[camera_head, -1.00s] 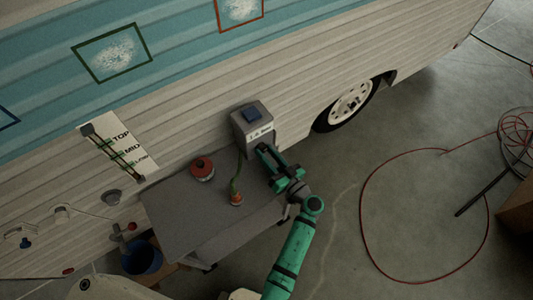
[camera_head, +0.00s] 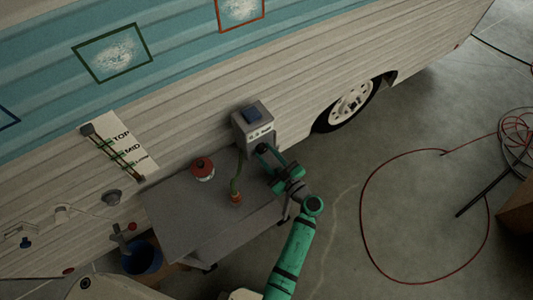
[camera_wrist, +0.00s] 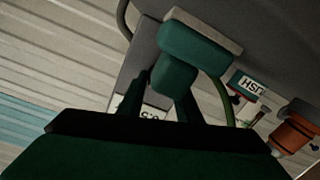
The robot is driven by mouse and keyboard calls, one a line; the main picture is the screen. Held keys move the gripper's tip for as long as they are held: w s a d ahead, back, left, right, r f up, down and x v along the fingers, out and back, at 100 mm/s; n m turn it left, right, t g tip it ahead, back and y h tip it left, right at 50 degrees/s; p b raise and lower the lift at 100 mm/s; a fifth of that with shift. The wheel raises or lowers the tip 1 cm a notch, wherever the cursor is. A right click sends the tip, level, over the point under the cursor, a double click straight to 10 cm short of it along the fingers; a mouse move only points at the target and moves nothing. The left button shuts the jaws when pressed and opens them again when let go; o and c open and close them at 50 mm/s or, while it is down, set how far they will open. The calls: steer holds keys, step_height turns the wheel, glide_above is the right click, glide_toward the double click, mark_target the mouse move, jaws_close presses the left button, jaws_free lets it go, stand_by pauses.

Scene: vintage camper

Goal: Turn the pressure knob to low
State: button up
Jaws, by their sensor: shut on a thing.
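A grey box (camera_head: 252,118) with a blue square on top stands against the camper's side at the back edge of the grey table. The dark pressure knob (camera_head: 261,148) is on its front face, largely covered by my gripper. My green gripper (camera_head: 266,153) reaches up to the box front and is shut on the knob. The wrist view shows the two dark fingers (camera_wrist: 162,92) close against the box, with part of a white label (camera_wrist: 128,106) beside them. The knob's pointer and setting cannot be read.
A blue bucket (camera_head: 142,258) stands at left. A red hose (camera_head: 362,210) loops on the floor at right.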

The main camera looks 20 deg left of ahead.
steer(key=n, duration=0.5)
steer(key=shift+a+n+h, duration=0.1)
steer(key=shift+n+h, duration=0.2)
steer(key=shift+n, duration=0.8)
steer(key=shift+s, duration=0.15)
steer(key=o, duration=1)
steer(key=shift+o, duration=0.2)
steer(key=v, duration=1)
steer(key=shift+s+d+f, duration=0.15)
steer(key=shift+s+d, duration=0.15)
